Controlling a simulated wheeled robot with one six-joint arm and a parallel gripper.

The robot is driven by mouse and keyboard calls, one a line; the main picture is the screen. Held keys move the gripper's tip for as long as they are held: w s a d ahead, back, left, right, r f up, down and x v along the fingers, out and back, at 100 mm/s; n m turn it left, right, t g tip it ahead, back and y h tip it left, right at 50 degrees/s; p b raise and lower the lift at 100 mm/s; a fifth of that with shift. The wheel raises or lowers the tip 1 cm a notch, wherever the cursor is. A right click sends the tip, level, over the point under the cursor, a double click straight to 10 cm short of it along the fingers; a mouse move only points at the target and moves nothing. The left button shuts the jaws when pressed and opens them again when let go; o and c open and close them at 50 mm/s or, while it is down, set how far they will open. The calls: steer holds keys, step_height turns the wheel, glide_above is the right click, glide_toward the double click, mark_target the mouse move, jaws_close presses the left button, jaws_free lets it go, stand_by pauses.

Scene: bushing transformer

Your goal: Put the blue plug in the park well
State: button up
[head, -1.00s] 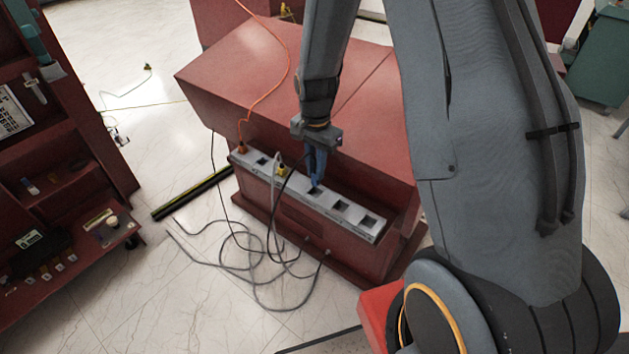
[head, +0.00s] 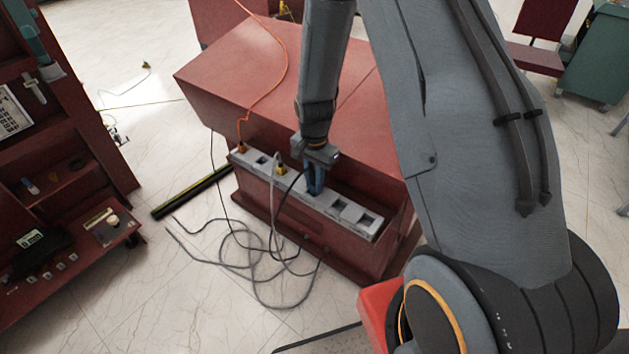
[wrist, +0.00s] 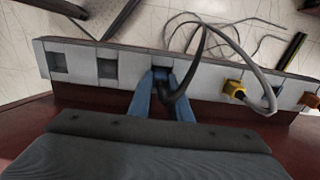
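My gripper (head: 315,180) reaches straight down over the grey strip of wells (head: 355,230). In the wrist view its two blue fingers (wrist: 160,98) close on either side of the blue plug (wrist: 160,76), which trails a black cable. The plug is at a square well in the strip, between the yellow plug and two empty wells; its lower end is hidden, so how deep it sits cannot be told. The empty wells show at left in the wrist view (wrist: 107,68). No label marking the park well is readable.
A yellow plug (head: 281,170) and an orange plug (head: 240,150) sit in other wells, with an empty well (head: 261,160) between them. The red transformer cabinet (head: 235,75) rises behind the strip. Loose cables (head: 262,265) lie on the floor in front. A red tool shelf (head: 65,180) stands at left.

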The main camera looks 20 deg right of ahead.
mark_target(314, 184)
steer(key=o, duration=0.3)
steer(key=shift+r, duration=0.15)
step_height(314, 184, up, 11)
steer(key=b, duration=0.3)
steer(key=s+r+n, duration=0.2)
steer(key=s+n, duration=0.1)
steer(key=s, duration=0.2)
steer(key=s+r+n, duration=0.2)
steer(key=s+n, duration=0.2)
steer(key=s, duration=0.2)
steer(key=s+r+n+t, duration=0.1)
steer(key=s+r+n, duration=0.1)
steer(key=s, duration=0.4)
steer(key=shift+s+n, duration=0.15)
steer(key=shift+n, duration=0.75)
